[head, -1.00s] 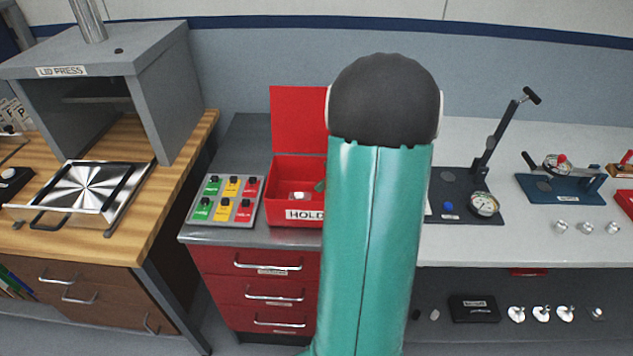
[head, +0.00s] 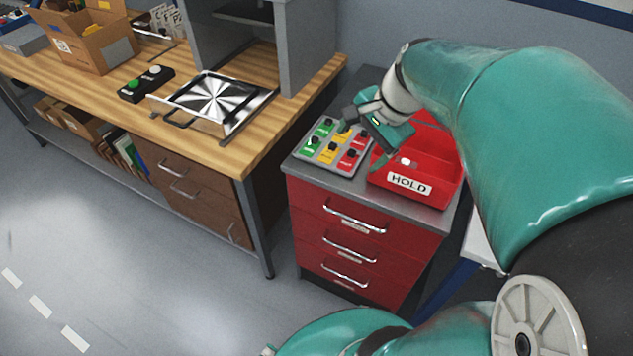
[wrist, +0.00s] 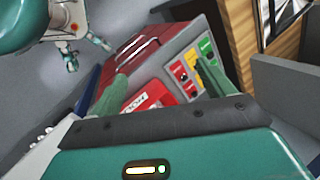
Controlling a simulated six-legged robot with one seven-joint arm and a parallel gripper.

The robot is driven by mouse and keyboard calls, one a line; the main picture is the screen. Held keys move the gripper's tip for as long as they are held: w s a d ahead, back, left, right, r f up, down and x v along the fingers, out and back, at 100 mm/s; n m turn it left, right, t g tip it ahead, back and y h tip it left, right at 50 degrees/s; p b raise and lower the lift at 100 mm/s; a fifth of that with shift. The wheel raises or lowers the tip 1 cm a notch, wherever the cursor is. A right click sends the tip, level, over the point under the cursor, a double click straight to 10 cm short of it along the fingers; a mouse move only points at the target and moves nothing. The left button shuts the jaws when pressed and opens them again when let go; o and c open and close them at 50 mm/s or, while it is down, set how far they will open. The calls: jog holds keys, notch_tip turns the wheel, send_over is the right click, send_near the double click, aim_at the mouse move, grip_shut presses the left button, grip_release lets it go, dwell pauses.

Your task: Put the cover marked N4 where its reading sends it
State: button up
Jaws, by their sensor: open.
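My gripper (head: 361,144) is open, with nothing seen between its fingers. It hangs over the edge between a grey panel (head: 327,166) and the red box labelled HOLD (head: 440,190). Its two green fingers show in the wrist view (wrist: 165,82), with the panel and box beyond them. The panel carries green, yellow and red labelled patches with black knobs. A small pale piece (head: 405,161) is inside the HOLD box; I cannot read any mark on it. I cannot make out a cover marked N4 in any current view.
The panel and box stand on a red drawer cabinet (head: 308,228). Left of it is a wooden bench (head: 262,150) with a shiny plate on a handled tray (head: 172,118), a grey press (head: 312,50), a two-button box (head: 146,84) and cardboard boxes (head: 85,40). My arm covers the right.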

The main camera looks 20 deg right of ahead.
jog(key=s+a+r+n+t+h, duration=0.1)
jog(key=s+a+r+n+h, duration=0.1)
jog(key=s+a+n, duration=0.6)
jog(key=a+n, duration=0.5)
jog(key=n, duration=0.1)
jog(key=shift+s+r+t, duration=0.2)
jog(key=shift+s+t, duration=0.15)
jog(key=shift+t, duration=0.05)
jog(key=shift+d, duration=0.2)
